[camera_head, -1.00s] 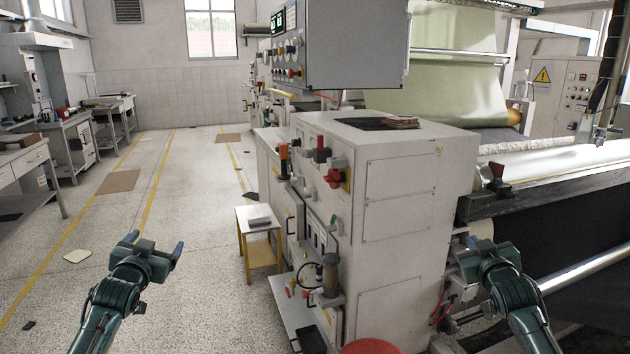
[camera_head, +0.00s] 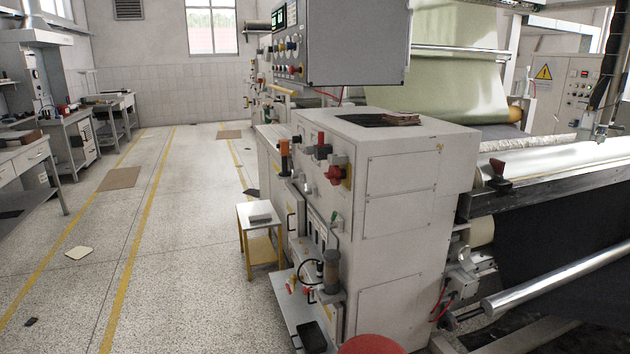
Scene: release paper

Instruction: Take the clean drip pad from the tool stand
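A small stand (camera_head: 247,228) with a pale top and yellow legs stands on the floor beside the white machine. A flat grey-white item (camera_head: 260,219) lies on its top; it may be the drip pad, but it is too small to tell. A lower shelf (camera_head: 283,300) at the machine's foot holds a black flat item (camera_head: 311,336) and small red-handled tools (camera_head: 296,287). I cannot tell for sure which of the two is the tool stand. Neither of my grippers shows in the head view.
The white machine cabinet (camera_head: 400,200) fills the middle, with a red round object (camera_head: 371,345) at its foot. A roller machine (camera_head: 560,200) is on the right. Workbenches (camera_head: 25,160) line the left. The speckled floor between is mostly clear, with a pale flat piece (camera_head: 79,252) on it.

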